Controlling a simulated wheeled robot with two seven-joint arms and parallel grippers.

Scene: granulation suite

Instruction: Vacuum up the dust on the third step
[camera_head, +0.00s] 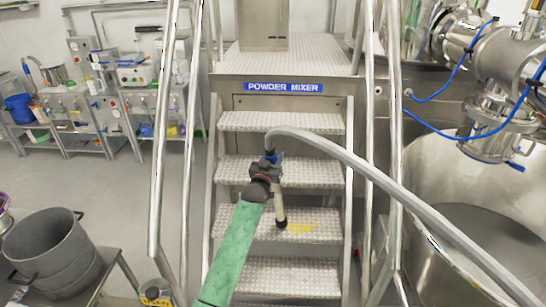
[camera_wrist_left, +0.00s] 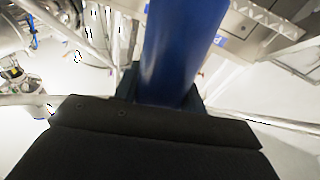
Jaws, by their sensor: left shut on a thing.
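The metal steps (camera_head: 318,170) lead up to a platform in the middle of the head view. A yellow dust patch (camera_head: 300,228) lies on the third visible tread from the top (camera_head: 325,225). My left gripper (camera_head: 266,170), on a green-sleeved arm, is shut on the blue-handled vacuum wand, in front of the steps. The wand's nozzle (camera_head: 280,208) points down, just left of the dust; I cannot tell if it touches the tread. A grey hose (camera_head: 380,180) runs from the wand to the lower right. In the left wrist view the blue handle (camera_wrist_left: 180,50) rises between the dark jaws. My right gripper is not in view.
Metal handrails (camera_head: 160,150) flank the steps on both sides. A grey bucket (camera_head: 55,250) stands on a small table at lower left. Steel vessels and blue-cabled fittings (camera_head: 495,130) fill the right.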

